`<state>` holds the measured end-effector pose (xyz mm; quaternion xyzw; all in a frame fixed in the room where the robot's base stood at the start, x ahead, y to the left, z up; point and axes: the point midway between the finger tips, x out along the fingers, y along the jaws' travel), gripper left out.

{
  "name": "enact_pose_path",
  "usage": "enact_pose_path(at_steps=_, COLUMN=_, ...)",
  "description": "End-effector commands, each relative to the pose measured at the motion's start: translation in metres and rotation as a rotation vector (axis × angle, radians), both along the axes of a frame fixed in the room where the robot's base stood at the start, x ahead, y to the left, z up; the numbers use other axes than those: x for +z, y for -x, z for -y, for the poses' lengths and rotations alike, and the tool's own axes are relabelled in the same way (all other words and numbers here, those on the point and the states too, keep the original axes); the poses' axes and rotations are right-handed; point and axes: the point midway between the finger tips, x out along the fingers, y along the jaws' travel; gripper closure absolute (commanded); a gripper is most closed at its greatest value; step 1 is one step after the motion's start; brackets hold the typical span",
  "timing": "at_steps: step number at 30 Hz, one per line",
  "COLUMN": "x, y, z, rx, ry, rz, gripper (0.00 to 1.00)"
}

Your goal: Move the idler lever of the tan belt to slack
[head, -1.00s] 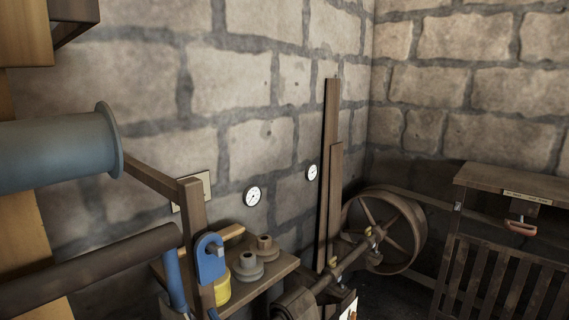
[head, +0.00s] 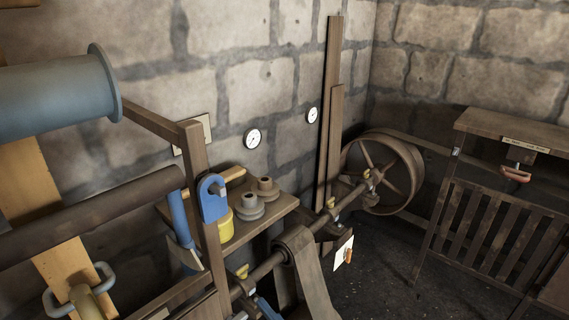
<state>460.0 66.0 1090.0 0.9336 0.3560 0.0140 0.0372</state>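The tan belt (head: 38,195) runs down the left side, passing behind the blue-grey flanged drum (head: 55,95) and the dark roller (head: 100,222). At the lower left, a pale wheel (head: 88,303) in a rounded grey-blue frame (head: 104,273) sits against the belt's lower part, cut by the bottom edge; I cannot tell whether this is its idler. A blue plate (head: 212,203) is on the wooden post, with a blue bar (head: 180,225) beside it. I cannot tell which part is the idler lever. My gripper is not in view.
A brown belt (head: 312,278) hangs over a long shaft (head: 268,266) leading to a spoked wheel (head: 384,172). A slatted wooden cabinet (head: 480,225) stands right. Dark floor (head: 385,255) shows between.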

Motion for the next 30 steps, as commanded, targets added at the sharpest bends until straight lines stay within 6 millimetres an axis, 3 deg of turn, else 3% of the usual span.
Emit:
enact_pose_path(at_steps=1, x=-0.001, y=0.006, z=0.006, rx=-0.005, ry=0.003, rz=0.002, gripper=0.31)
enact_pose_path(at_steps=6, x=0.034, y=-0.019, z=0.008, rx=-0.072, ry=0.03, rz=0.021, gripper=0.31)
enact_pose_path(at_steps=16, x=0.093, y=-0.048, z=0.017, rx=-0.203, ry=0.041, rz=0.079, gripper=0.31)
enact_pose_path(at_steps=30, x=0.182, y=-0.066, z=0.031, rx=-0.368, ry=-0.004, rz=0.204, gripper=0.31)
